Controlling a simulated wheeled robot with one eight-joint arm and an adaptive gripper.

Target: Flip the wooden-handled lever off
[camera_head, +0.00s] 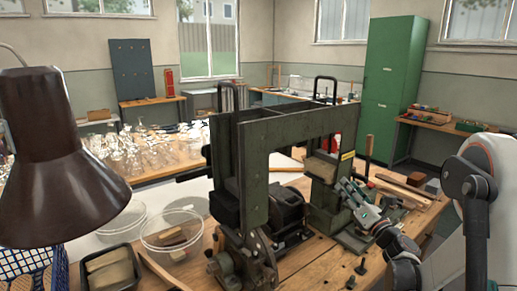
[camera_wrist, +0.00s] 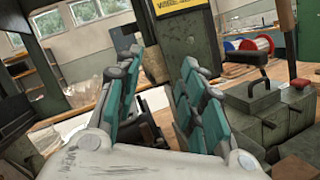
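The lever with the wooden handle (camera_head: 369,147) stands upright at the right side of the dark green tufting machine (camera_head: 255,150). In the wrist view the wooden handle (camera_wrist: 286,22) rises at the upper right, partly cut off by the top edge. My gripper (camera_head: 354,198) is in front of the machine's right part, lower in the picture than the lever. In the wrist view my gripper (camera_wrist: 160,65) has its two teal-padded fingers spread with nothing between them. The handle is to the right of the fingers, apart from them.
A dark metal block with a bent handle (camera_wrist: 262,100) is right of my fingers. Red and blue spools (camera_wrist: 250,46) lie behind. Clear round dishes (camera_head: 172,232) and a black tray (camera_head: 110,272) are on the bench at left. A brown lamp (camera_head: 55,160) fills the left foreground.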

